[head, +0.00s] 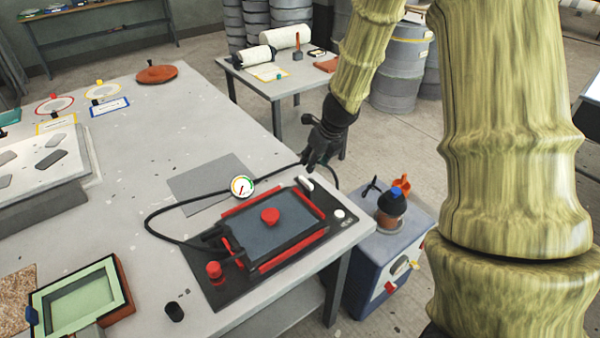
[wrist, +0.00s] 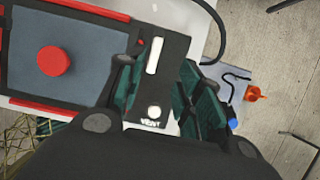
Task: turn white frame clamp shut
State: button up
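The white frame clamp looks like a short white bar (head: 306,184) at the far right corner of the black press base, beside the red-edged frame. In the wrist view the white bar (wrist: 152,54) lies along the black plate, between my fingers in the picture. My gripper (head: 312,163) is above and close to the bar, pointing down. In the wrist view my gripper (wrist: 156,78) is open, with one dark green finger on each side and nothing held. I cannot tell the exact height between the fingertips and the bar.
A white round button (head: 339,214) marked VENT sits near the bar. A red knob (head: 270,216) stands on the press lid. A dial gauge (head: 241,186) and black hose lie behind. A blue-grey cabinet (head: 388,250) with an orange item stands right of the table.

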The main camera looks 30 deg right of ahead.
aim_at(303, 178)
jog(key=shift+a+f, duration=0.1)
jog(key=shift+f, duration=0.25)
jog(key=shift+x, duration=4.75)
jog(key=shift+w+a+r, duration=0.1)
jog(key=shift+w+a, duration=0.1)
jog(key=shift+a, duration=0.05)
grip_shut()
